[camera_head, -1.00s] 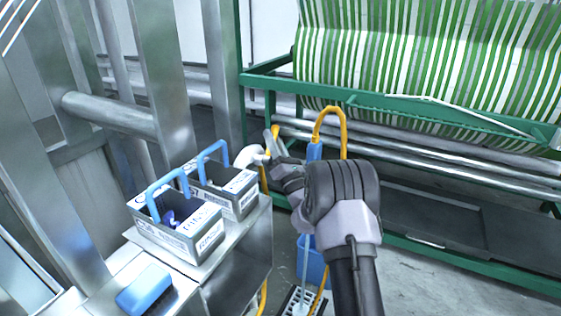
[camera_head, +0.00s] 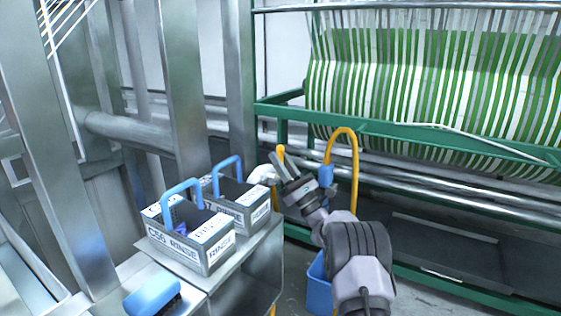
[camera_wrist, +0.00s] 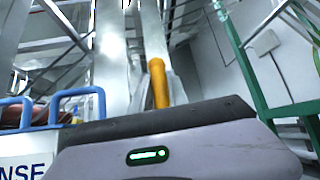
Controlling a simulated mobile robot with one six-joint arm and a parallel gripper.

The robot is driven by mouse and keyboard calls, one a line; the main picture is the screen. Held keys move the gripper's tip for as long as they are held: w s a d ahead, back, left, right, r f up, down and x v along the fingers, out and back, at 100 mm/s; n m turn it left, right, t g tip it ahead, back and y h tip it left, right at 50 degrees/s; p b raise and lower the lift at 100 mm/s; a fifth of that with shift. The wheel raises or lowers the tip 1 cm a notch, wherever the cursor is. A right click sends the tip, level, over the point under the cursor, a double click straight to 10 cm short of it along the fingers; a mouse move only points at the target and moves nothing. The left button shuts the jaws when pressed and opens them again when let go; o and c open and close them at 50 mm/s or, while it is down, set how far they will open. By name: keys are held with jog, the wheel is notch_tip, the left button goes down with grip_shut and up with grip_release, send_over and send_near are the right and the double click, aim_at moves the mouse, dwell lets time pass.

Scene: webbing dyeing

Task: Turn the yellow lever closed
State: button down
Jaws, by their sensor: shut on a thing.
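The yellow lever (camera_head: 281,149) stands beside a white pipe elbow (camera_head: 262,173), just right of the rinse boxes. My gripper (camera_head: 277,160) reaches up to it from the lower right and is shut on it. In the wrist view the yellow lever (camera_wrist: 158,84) stands upright just beyond the gripper body, near the middle. Its lower end is hidden behind the gripper body. The valve under the lever is mostly hidden.
Two grey boxes with blue handles, one marked RINSE (camera_head: 190,247), stand on a metal stand left of my gripper. A blue brush (camera_head: 152,294) lies in front. A yellow hose (camera_head: 355,160) loops close right. A green rack (camera_head: 400,140) with striped webbing stands behind.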

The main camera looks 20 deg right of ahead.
dwell(0.3)
jog(key=c, duration=1.3)
grip_release()
jog(key=v, duration=1.7)
jog(key=shift+f, duration=0.2)
